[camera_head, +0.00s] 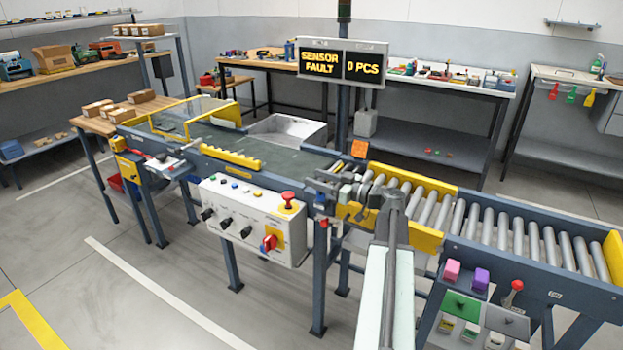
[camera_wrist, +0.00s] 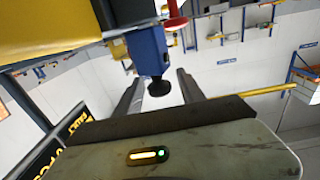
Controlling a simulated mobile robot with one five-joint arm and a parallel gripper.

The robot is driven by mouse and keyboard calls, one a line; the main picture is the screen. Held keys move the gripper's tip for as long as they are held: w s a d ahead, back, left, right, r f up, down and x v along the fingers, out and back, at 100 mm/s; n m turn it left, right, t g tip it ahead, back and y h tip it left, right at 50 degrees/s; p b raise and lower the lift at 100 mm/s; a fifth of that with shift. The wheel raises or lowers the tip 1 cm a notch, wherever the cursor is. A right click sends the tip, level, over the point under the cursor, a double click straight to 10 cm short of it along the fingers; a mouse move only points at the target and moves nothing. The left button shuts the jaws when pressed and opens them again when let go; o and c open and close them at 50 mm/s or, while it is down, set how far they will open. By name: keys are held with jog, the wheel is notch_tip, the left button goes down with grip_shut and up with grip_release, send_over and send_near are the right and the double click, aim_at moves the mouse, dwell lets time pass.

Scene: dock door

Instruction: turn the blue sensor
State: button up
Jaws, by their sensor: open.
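The blue sensor (camera_wrist: 149,50) shows in the wrist view as a blue block with a black round end pointing at the camera. It hangs beside a yellow part at upper left. My gripper (camera_wrist: 160,80) is open, with one finger on each side of the sensor's black end. Gaps show between the end and both fingers, and I cannot tell whether anything touches. In the head view my gripper (camera_head: 322,187) is at the conveyor's near edge, left of the rollers, and the sensor there is mostly hidden or too small to make out.
A sign (camera_head: 341,64) reads "SENSOR FAULT" and "0 PCS". A white control box (camera_head: 253,222) with knobs and a red button hangs on the conveyor's near side. A roller section (camera_head: 500,228) runs to the right. Open floor (camera_head: 130,290) lies at front left.

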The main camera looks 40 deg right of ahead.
jog(key=shift+x, duration=0.85)
grip_shut()
jog(key=shift+w+d+m+t+h, duration=0.1)
jog(key=shift+d+m+t+h, duration=0.1)
jog(key=shift+m+h, duration=0.75)
jog(key=shift+s+d+m+t+h, duration=0.15)
jog(key=shift+m+h, duration=0.35)
jog(key=shift+h, duration=0.8)
jog(key=shift+w+d+m+t+h, duration=0.2)
jog(key=shift+m+h, duration=0.55)
jog(key=shift+h, duration=0.4)
grip_release()
